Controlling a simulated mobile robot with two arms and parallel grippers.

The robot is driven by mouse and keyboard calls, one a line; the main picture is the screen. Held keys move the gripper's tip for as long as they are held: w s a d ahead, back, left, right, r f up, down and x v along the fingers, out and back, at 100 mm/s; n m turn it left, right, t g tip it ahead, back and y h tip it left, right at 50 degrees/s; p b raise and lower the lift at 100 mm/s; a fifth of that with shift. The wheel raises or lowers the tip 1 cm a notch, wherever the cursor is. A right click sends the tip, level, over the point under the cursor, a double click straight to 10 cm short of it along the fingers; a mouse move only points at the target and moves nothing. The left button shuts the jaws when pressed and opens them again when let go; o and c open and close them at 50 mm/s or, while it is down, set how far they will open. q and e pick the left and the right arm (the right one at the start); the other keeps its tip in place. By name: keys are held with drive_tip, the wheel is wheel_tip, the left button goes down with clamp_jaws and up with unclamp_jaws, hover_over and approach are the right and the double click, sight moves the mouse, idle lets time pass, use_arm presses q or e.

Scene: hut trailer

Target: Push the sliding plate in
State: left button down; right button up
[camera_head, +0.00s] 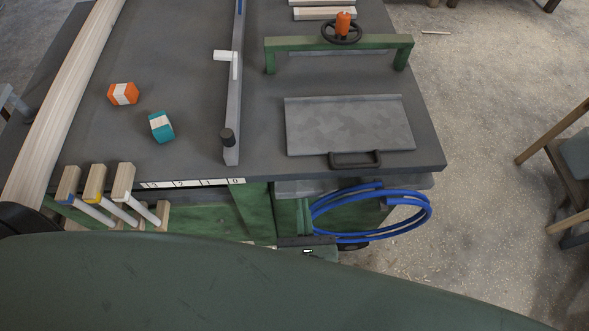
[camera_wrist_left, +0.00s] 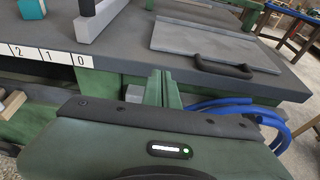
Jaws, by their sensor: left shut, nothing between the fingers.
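The sliding plate (camera_head: 350,122) is a flat grey rectangle lying on the dark worktop, with a black handle (camera_head: 355,159) on its near edge. It also shows at the upper right of the left wrist view (camera_wrist_left: 215,42), with its handle (camera_wrist_left: 223,68) toward me. A green frame (camera_head: 338,43) stands across the worktop behind the plate. My left gripper (camera_head: 298,204) is in front of the worktop's near edge, left of and nearer than the handle, apart from it. Its green fingers (camera_wrist_left: 163,75) are together and empty. My right gripper is not in view.
A grey rail (camera_head: 234,90) runs left of the plate. Orange (camera_head: 123,94) and teal (camera_head: 161,127) blocks lie further left. Blue hose (camera_head: 420,213) hangs at the front right. Wooden-handled tools (camera_head: 122,182) are at the front left. Worktop around the plate is clear.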

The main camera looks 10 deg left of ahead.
use_arm(q)
drive_tip(key=x, duration=0.4)
drive_tip(key=r+p+x, duration=0.1)
drive_tip(key=x, duration=0.3)
drive_tip(key=p+x, duration=0.1)
drive_tip(key=x, duration=0.3)
drive_tip(key=shift+w+r, duration=0.1)
drive_tip(key=shift+w, duration=0.5)
drive_tip(key=shift+w+a, duration=0.25)
drive_tip(key=shift+w, duration=0.2)
drive_tip(key=shift+w, duration=0.1)
drive_tip(key=p, duration=0.2)
approach(294, 101)
drive_tip(key=s+f, duration=0.2)
drive_tip(key=shift+s+d+f, duration=0.25)
drive_tip(key=shift+d+f, duration=0.1)
drive_tip(key=shift+d, duration=0.05)
drive_tip(key=w+a, duration=0.1)
drive_tip(key=w, duration=0.2)
drive_tip(key=w+a, duration=0.1)
drive_tip(key=w, duration=0.3)
drive_tip(key=w+a, duration=0.1)
drive_tip(key=w, duration=0.2)
drive_tip(key=shift+w+a+f+b, duration=0.2)
drive_tip(key=shift+w+f+b, duration=0.1)
drive_tip(key=shift+r, duration=0.15)
drive_tip(key=shift+w, duration=0.1)
